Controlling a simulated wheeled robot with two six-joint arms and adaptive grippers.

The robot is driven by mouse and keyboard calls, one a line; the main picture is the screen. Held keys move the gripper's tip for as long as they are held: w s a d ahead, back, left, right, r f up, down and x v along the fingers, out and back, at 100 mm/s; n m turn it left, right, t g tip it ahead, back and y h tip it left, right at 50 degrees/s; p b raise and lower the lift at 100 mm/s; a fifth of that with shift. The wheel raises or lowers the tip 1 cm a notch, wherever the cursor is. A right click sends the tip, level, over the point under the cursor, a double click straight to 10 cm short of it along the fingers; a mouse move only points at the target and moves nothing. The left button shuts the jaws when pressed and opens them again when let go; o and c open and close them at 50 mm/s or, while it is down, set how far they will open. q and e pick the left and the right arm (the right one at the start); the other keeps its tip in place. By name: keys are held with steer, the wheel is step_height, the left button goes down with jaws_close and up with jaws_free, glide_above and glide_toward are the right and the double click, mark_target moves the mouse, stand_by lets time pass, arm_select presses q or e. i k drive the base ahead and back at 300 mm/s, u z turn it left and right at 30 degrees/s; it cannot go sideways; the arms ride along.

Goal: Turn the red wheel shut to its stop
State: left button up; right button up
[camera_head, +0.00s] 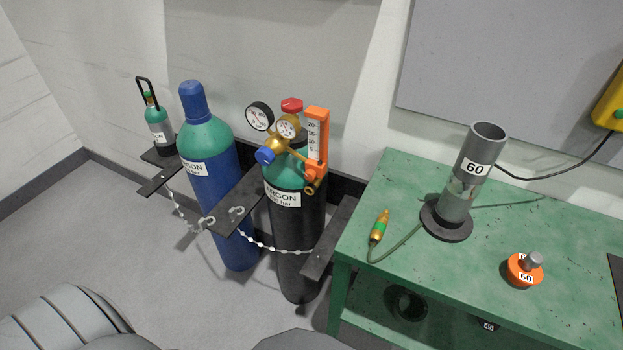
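The red wheel (292,105) sits on top of the black argon cylinder (297,230) with a green shoulder. It is small in the view and partly hidden behind the regulator, so its turned position cannot be told. The brass regulator (270,146) on this cylinder carries two round gauges (259,116) and a blue knob (265,156). An orange flowmeter (316,143) with a white scale stands upright at its right. Neither of my grippers is in view. Only grey rounded parts of mine show at the bottom edge.
A green table (400,200) at right bears a grey tube (468,170), a torch (379,227) and an orange piece (519,275). The left floor is clear.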

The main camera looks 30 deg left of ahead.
mark_target(291, 106)
steer(key=u, duration=1.05)
